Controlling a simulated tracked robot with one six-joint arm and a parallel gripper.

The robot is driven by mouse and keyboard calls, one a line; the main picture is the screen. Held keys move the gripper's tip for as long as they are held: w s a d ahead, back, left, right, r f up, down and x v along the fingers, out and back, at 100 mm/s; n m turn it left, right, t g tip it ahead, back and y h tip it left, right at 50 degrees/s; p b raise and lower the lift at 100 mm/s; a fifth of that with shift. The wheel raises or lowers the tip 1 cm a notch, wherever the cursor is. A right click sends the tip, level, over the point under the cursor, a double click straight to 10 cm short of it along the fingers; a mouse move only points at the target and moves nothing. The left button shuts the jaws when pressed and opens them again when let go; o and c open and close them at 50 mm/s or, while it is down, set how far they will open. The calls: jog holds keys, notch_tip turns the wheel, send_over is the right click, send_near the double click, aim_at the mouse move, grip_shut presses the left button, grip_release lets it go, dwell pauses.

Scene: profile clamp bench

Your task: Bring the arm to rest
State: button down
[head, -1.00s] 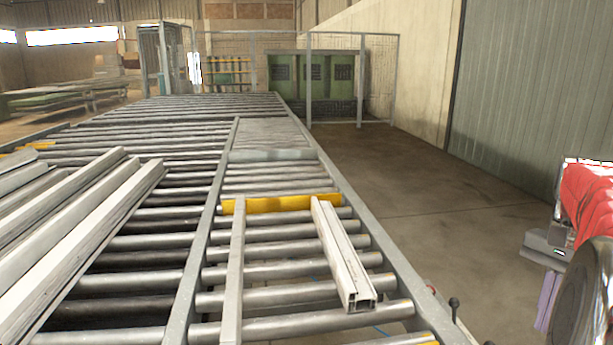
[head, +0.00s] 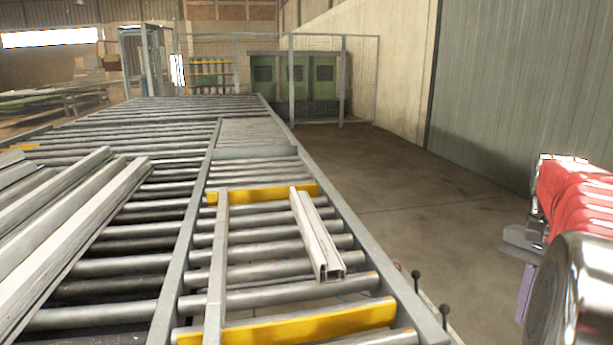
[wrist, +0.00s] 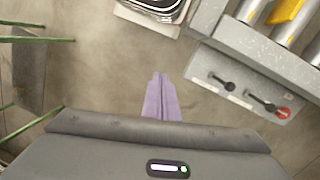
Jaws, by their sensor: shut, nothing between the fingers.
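My gripper shows in the wrist view (wrist: 160,94) as purple fingers lying together, shut and empty over the bare floor. In the head view it shows at the far right (head: 526,292), hanging low beside the roller bench and apart from it. My red arm is folded above it, and a dark round part of mine hides some of that corner. A pale aluminium profile (head: 316,236) lies lengthwise on the rollers, against or close to a yellow stop bar (head: 262,194); contact is unclear.
The roller conveyor (head: 385,268) fills the left and middle. Several long profiles (head: 75,220) lie on its left side. Two black-knobbed levers (wrist: 243,92) and a red button (wrist: 282,113) sit on its near side. Open floor (head: 420,190) lies to the right, before the grey wall.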

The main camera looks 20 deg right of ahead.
jog(key=w+a+f+n+t, duration=0.1)
jog(key=a+f+n, duration=0.1)
jog(key=a, duration=0.4)
jog(key=a+f+n+t+h, duration=0.1)
jog(key=a+f+n, duration=0.1)
jog(key=a+n, duration=0.2)
jog(key=w+a+f+n+t+h, duration=0.1)
jog(key=a+f+n+t, duration=0.1)
jog(key=a, duration=0.6)
jog(key=shift+w+a+n, duration=0.3)
jog(key=shift+a+n, duration=0.05)
jog(key=shift+n, duration=0.25)
jog(key=s+a+n+t, duration=0.1)
jog(key=s+a+n, duration=0.1)
jog(key=a, duration=0.6)
jog(key=s+a+r+n+t+y, duration=0.1)
jog(key=a+n, duration=0.3)
jog(key=a, duration=0.5)
jog(key=shift+s+a+t, duration=0.3)
jog(key=shift+s+t, duration=0.25)
jog(key=shift+t, duration=0.05)
